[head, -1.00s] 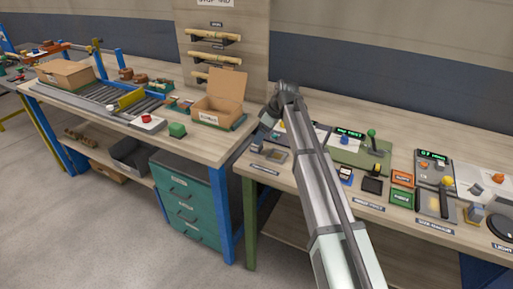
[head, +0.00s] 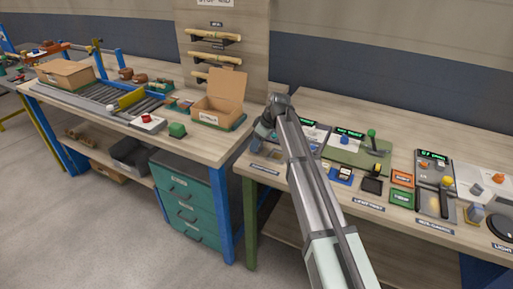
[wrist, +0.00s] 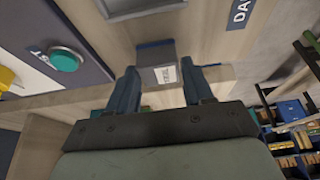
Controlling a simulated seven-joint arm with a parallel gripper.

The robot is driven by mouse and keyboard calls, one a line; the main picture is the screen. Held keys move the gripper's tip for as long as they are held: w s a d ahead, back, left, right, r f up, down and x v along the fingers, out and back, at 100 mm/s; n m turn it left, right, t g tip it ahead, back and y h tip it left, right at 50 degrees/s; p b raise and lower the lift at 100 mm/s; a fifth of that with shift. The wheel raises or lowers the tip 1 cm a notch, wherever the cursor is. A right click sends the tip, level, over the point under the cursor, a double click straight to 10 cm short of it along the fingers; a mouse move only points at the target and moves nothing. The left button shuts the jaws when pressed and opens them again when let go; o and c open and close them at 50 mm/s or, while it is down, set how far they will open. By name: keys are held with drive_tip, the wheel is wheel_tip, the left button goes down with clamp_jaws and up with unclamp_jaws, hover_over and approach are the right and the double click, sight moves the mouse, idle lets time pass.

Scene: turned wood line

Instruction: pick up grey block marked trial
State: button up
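A grey block (wrist: 155,50) with a white label on its near face shows in the wrist view, at the upper middle. The label is too small to read surely. My gripper (wrist: 160,72) is open, one dark finger to each side of the block, with gaps between fingers and block. I cannot tell how deep the block lies between the fingertips. In the head view my gripper (head: 259,137) is at the left end of the right bench, and my arm hides much of that spot.
In the wrist view a teal button (wrist: 65,60) on a panel lies to the left. In the head view a green unit with a lever (head: 360,155) and small coloured plates stand right of my arm. An open cardboard box (head: 218,108) is on the left bench.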

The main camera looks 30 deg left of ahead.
drive_tip(key=c, duration=0.7)
